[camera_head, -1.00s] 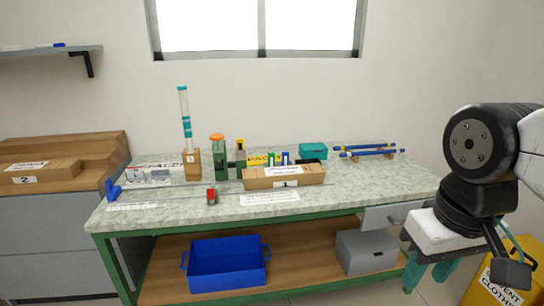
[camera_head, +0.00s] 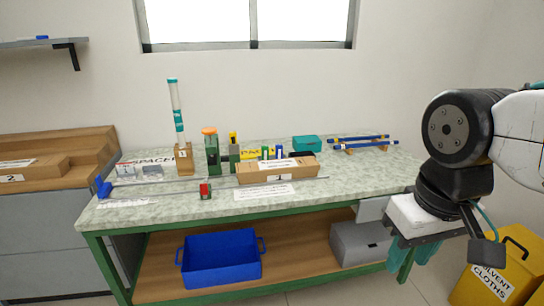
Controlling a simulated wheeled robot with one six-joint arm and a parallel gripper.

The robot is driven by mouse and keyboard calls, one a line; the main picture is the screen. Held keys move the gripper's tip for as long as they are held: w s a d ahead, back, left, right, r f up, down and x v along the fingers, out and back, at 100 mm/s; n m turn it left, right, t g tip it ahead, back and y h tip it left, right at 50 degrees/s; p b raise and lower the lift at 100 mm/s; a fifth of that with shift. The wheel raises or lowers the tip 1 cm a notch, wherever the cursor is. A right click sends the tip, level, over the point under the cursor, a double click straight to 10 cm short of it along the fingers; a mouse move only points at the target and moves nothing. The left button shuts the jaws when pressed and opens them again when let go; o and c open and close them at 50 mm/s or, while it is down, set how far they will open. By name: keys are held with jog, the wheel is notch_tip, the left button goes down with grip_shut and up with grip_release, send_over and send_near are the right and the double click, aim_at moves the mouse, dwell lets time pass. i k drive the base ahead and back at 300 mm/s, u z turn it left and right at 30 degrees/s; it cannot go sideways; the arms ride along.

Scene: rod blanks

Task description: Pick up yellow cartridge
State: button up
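A small upright piece with a yellow top (camera_head: 233,139) stands at the back middle of the bench, above a green lower part. It looks like the yellow cartridge, but it is too small to be sure. It stands between an orange-capped green container (camera_head: 212,152) and a yellow label. My gripper (camera_head: 410,252) hangs at the right, in front of the bench's right end and far from the yellow piece. Its teal fingers point down, look apart, and hold nothing visible.
The bench top (camera_head: 340,185) has free room at front right. A blue crate (camera_head: 220,265) sits below; a yellow bin (camera_head: 495,275) stands right.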

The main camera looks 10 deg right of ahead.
aim_at(232, 135)
jog(key=k, duration=0.55)
jog(key=u, duration=0.75)
jog(key=i, duration=1.6)
jog(key=z, duration=0.75)
jog(key=i, duration=0.6)
jog(key=z, duration=0.55)
